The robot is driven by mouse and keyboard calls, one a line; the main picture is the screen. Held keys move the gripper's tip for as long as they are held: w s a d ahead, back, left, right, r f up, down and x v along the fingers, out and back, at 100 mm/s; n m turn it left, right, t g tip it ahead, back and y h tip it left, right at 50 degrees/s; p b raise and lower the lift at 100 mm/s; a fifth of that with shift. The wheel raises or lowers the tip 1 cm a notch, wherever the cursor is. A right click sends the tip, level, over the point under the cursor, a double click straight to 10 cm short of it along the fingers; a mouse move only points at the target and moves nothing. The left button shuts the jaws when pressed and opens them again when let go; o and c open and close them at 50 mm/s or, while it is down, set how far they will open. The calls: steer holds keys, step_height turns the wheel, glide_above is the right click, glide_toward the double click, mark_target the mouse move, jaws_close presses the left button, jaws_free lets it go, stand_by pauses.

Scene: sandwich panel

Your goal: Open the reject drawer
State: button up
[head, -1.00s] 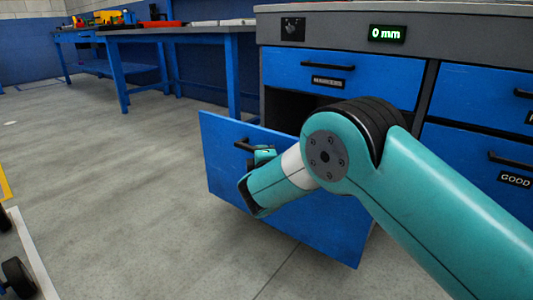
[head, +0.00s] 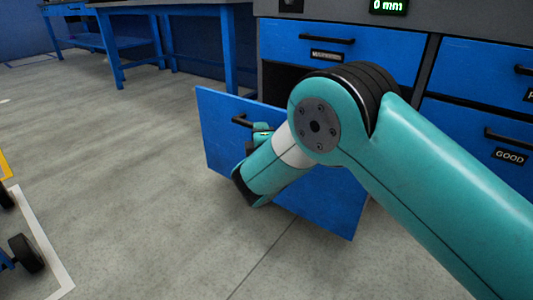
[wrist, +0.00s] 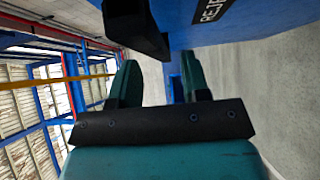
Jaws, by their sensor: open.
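The reject drawer is a blue front (head: 222,140) standing well out from the cabinet, with a dark opening behind it. Its black bar handle (head: 242,121) is on the upper part of the front. In the wrist view the handle (wrist: 135,28) is large at the top, beside a black label (wrist: 212,9) whose visible letters begin "REJ". My gripper (head: 263,132) is close to the handle in the head view, partly hidden by my arm. In the wrist view the fingers (wrist: 160,85) are apart with no handle between them. The handle lies beyond the left fingertip; I cannot tell whether they touch.
Above the opening is a shut blue drawer (head: 325,42) with a handle and label. Shut drawers stand at right, one labelled GOOD (head: 509,156). A blue-legged table (head: 160,40) is behind. Grey floor (head: 100,170) left of the drawer is clear. A wheel (head: 27,252) shows lower left.

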steer(key=s+d+b, duration=0.2)
steer(key=s+b, duration=0.2)
steer(key=s, duration=0.9)
steer(key=shift+s, duration=0.4)
steer(key=shift+d, duration=0.1)
